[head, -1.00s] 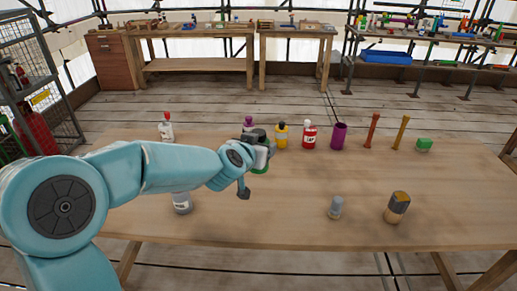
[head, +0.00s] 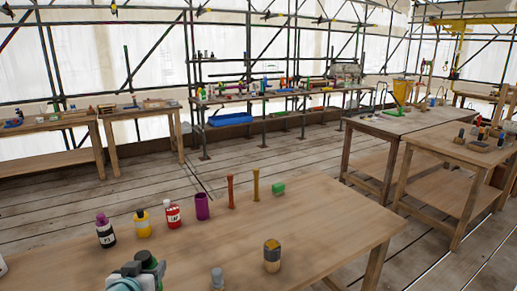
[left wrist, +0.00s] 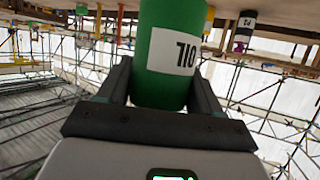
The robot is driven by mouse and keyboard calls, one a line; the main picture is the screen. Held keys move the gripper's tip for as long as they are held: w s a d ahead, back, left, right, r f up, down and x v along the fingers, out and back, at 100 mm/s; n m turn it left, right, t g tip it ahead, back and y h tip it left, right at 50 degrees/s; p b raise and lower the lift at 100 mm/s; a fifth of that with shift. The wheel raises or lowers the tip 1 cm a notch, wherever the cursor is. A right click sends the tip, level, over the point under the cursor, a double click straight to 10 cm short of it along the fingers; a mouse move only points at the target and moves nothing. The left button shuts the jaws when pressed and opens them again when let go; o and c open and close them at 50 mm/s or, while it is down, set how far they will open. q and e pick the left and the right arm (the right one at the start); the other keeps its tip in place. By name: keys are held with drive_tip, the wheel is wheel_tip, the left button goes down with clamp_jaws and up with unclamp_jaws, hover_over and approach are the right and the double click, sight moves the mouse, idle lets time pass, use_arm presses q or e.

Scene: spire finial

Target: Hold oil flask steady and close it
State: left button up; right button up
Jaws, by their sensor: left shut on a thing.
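The green oil flask (left wrist: 166,80) has a white label reading OIL, which appears upside down in the left wrist view. My left gripper (left wrist: 163,92) is shut on its sides, one dark finger on each side. The flask's far end runs out of the top of that view. I cannot tell whether the flask has a cap on. My right gripper is not in view.
The table's right part is clear.

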use_arm(q)
drive_tip(key=s+d+f+m+h, duration=0.1)
drive_tip(key=s+d+f, duration=0.2)
drive_tip(key=d+f, duration=0.5)
drive_tip(key=shift+s+d, duration=0.4)
drive_tip(key=shift+d, duration=0.2)
drive_tip(key=s+d+f+m+g+h, duration=0.1)
drive_tip(key=s+d+f+m+h, duration=0.2)
drive_tip(key=d, duration=0.4)
drive_tip(key=s+d+f+m+g+h, duration=0.2)
drive_tip(key=s+d+f+m+h, duration=0.2)
drive_tip(key=d, duration=0.4)
drive_tip(key=shift+f+m+h, duration=0.5)
drive_tip(key=shift+f+h, duration=0.1)
drive_tip(key=shift+h, duration=0.4)
drive_tip(key=shift+s, duration=0.1)
